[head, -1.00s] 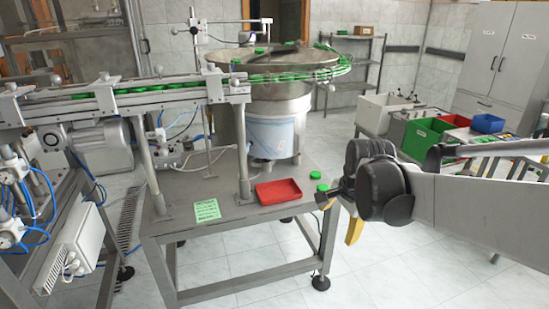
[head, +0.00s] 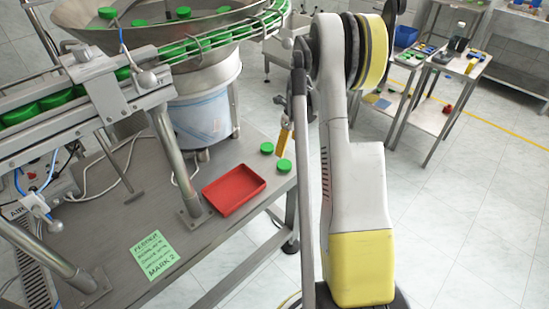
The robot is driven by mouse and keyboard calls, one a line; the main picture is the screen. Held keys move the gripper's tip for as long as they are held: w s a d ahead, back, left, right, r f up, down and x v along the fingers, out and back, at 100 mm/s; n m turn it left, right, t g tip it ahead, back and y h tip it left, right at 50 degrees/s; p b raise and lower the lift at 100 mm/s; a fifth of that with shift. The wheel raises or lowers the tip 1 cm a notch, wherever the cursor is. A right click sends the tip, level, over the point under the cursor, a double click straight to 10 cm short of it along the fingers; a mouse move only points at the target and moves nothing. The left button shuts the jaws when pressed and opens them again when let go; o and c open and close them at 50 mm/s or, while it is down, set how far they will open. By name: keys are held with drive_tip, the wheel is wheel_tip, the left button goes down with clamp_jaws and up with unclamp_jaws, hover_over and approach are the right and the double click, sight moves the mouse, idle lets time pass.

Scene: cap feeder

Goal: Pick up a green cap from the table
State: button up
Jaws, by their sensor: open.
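Two green caps lie on the grey metal table (head: 135,215) near its right edge. One green cap (head: 266,148) is farther back and the other green cap (head: 284,165) is nearer and slightly right. My gripper (head: 284,141) shows only partly, as a yellow finger close to the two caps in the picture; the rest is hidden behind my arm. It is open and holds nothing that I can see. Whether it touches a cap I cannot tell.
A red tray (head: 233,190) lies left of the caps. A green label (head: 155,256) is on the table front. The feeder bowl (head: 155,35) and a rail with several green caps (head: 55,99) stand above the table. Side tables (head: 455,62) stand at the back right.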

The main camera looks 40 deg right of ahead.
sight(284, 164)
wheel_tip(284, 164, down, 5)
drive_tip(key=shift+a+f+b, duration=0.1)
drive_tip(key=shift+b, duration=0.8)
drive_tip(key=f+b, duration=0.2)
drive_tip(key=f, duration=0.1)
drive_tip(key=f+b, duration=0.1)
drive_tip(key=f, duration=0.1)
drive_tip(key=shift+w+a, duration=0.3)
drive_tip(key=c, duration=0.9)
